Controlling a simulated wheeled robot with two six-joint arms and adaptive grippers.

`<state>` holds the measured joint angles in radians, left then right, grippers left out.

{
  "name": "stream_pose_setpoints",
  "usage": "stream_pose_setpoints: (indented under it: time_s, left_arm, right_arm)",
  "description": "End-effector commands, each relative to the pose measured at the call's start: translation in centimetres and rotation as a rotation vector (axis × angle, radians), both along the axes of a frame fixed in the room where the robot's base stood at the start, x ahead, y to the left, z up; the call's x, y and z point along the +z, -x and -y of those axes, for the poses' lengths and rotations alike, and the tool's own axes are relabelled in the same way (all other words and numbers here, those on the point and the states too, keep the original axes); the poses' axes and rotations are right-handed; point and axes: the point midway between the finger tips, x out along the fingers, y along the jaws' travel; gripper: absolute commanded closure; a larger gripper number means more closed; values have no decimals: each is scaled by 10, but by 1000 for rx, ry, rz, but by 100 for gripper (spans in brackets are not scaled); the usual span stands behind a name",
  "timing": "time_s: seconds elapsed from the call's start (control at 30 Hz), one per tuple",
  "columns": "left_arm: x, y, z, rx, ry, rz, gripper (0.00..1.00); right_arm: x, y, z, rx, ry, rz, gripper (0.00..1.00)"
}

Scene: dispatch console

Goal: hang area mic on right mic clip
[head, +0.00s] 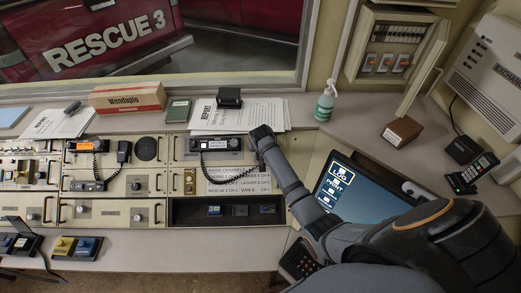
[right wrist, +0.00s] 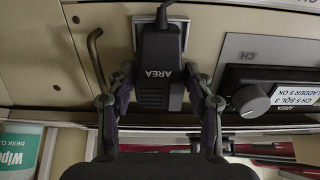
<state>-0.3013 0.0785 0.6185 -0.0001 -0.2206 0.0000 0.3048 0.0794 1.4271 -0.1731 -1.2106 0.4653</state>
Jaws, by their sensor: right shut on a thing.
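The area mic (right wrist: 160,75), black with "AREA" printed on it, is between the fingers of my right gripper (right wrist: 160,92) in the right wrist view. The gripper is shut on its sides. The mic is close in front of a pale plate (right wrist: 184,22) on the panel. The clip itself is hidden behind the mic, so I cannot tell whether they touch. In the head view my right gripper (head: 262,134) is at the right end of the upper radio (head: 215,143), and it mostly hides the mic. A coiled cord (head: 232,180) runs up to it. My left gripper is not in view.
Another handheld mic (head: 123,150) hangs on the left panel. Papers (head: 262,112) and a black box (head: 229,97) are behind the radio. A radio knob (right wrist: 250,101) is close right of the mic in the wrist view.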

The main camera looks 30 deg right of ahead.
Motion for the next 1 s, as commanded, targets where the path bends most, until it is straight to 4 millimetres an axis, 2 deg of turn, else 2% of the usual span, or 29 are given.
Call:
stream_pose_setpoints:
  time_s: [0.23, 0.27, 0.43, 0.77, 0.87, 1.0]
  left_arm:
    - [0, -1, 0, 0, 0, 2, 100]
    - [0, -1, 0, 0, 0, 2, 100]
    - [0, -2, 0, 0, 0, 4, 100]
    - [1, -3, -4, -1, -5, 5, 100]
    - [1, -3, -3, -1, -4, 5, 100]
    - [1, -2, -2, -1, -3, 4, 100]
  right_arm:
    - [0, 0, 0, 0, 0, 1, 85]
    - [0, 0, 0, 0, 0, 1, 45]
    - [0, 0, 0, 0, 0, 1, 22]
    - [0, 1, 0, -1, 0, -1, 21]
    - [8, 5, -3, 0, 0, 1, 21]
    - [34, 19, -10, 0, 0, 4, 21]
